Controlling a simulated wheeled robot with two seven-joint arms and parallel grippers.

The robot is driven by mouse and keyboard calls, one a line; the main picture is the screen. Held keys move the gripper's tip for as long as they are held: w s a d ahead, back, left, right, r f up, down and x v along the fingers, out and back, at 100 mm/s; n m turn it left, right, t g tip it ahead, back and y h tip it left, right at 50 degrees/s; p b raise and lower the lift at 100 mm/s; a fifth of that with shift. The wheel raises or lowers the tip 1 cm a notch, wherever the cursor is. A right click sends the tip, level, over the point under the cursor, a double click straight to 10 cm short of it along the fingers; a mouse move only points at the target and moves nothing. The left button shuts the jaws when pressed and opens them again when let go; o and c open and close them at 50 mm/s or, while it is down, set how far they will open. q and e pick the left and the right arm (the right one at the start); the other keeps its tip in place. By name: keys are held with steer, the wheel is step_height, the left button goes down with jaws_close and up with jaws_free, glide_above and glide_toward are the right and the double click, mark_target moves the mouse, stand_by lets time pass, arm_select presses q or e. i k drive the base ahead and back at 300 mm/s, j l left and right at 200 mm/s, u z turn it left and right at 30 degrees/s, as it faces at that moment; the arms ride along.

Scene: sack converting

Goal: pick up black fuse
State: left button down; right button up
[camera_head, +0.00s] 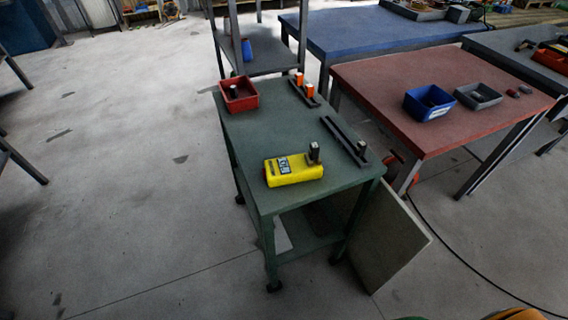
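Several small dark pieces that look like black fuses are on the green cart (250,130). One dark upright piece (314,153) stands at the right end of the yellow meter (292,170); I cannot tell whether it is on the meter or behind it. Another dark piece (361,148) stands at the near end of a dark rail (340,135). A third dark piece (234,91) is in the red bin (239,104) at the cart's far left corner. Neither of my grippers is in view.
Two orange pieces (308,91) stand on a second rail at the back of the cart. A red-topped table (440,75) with a blue bin (428,102) and a grey tray (478,96) is to the right. A board (390,240) leans against the cart. Floor is clear at left.

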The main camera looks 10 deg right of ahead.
mark_target(314, 147)
steer(key=i+j+z, duration=0.1)
steer(key=j+z, duration=0.15)
steer(key=z, duration=0.15)
steer(key=j+z, duration=0.25)
steer(key=z, duration=0.15)
steer(key=j+z, duration=0.6)
steer(key=z, duration=0.2)
steer(key=j+z, duration=0.25)
steer(key=z, duration=0.15)
steer(key=k, duration=0.05)
